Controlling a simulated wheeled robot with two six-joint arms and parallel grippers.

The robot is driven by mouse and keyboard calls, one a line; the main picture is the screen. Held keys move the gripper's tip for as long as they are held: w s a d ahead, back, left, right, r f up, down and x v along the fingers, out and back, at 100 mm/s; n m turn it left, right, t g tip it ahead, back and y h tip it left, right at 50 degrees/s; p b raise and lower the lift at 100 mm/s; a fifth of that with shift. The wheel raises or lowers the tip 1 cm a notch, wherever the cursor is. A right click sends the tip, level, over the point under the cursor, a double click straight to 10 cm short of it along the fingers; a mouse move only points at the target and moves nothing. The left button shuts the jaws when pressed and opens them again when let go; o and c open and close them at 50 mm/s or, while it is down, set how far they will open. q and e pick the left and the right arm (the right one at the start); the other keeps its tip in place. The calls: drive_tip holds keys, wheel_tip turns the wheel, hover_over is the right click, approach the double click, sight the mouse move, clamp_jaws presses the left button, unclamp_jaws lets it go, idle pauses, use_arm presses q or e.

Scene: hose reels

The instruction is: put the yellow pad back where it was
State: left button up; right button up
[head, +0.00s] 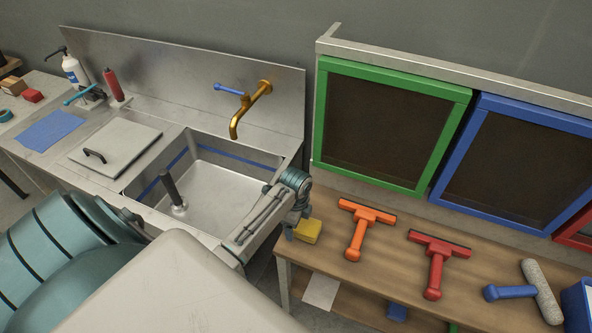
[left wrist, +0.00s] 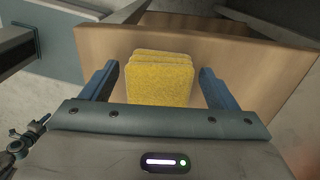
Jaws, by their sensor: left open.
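The yellow pad (head: 307,231) is at the left end of the wooden table in the head view. In the left wrist view the yellow pad (left wrist: 160,80) shows between the two blue fingers, with wood behind it. My left gripper (head: 294,226) is right beside the pad in the head view, by the table's left end. Its fingers (left wrist: 158,86) are open, with a gap on each side of the pad. The pad's lower edge is partly hidden by the gripper body in the wrist view. My right gripper is not in view.
An orange squeegee (head: 360,229), a red squeegee (head: 436,265) and a blue-handled roller (head: 527,291) lie along the wooden table (head: 395,262). Green (head: 318,120) and blue (head: 458,142) frames stand behind. The sink (head: 222,190) is to the left, with a brass tap (head: 251,108) above.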

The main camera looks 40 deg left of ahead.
use_arm(q)
wheel_tip(320, 180, up, 9)
drive_tip(key=b, duration=0.3)
drive_tip(key=shift+a+r, duration=0.1)
wheel_tip(320, 180, up, 3)
drive_tip(key=shift+f+p, duration=0.1)
drive_tip(key=shift+p, duration=0.8)
